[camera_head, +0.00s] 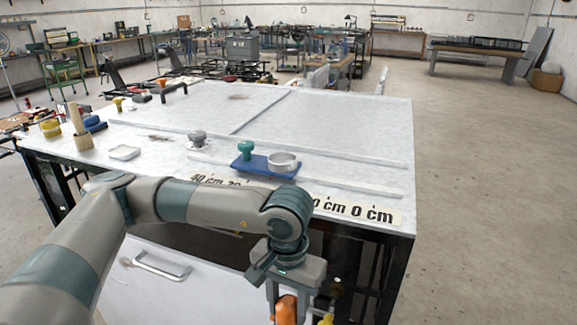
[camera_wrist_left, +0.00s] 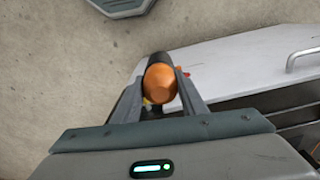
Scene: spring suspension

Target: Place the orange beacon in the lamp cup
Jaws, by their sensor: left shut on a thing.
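The orange beacon (camera_head: 286,310) is between the fingers of my left gripper (camera_head: 287,317), which is shut on it in front of the table's near side, below the tabletop. In the left wrist view the beacon (camera_wrist_left: 160,83) shows its rounded orange end, with a dark part beyond it, between both fingers of the gripper (camera_wrist_left: 162,98). A round, light-coloured open cup (camera_head: 283,160), which looks like the lamp cup, sits on a blue base (camera_head: 262,170) near the table's front edge. A teal knob (camera_head: 245,149) stands beside it. The beacon and cup are well apart. My right gripper is not in view.
The white tabletop (camera_head: 340,125) has low raised strips and a centimetre scale (camera_head: 350,210) along its front edge. A grey knob (camera_head: 197,138), a small white tray (camera_head: 125,153) and a yellow roll (camera_head: 50,127) stand left of the cup. The table's back right is clear.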

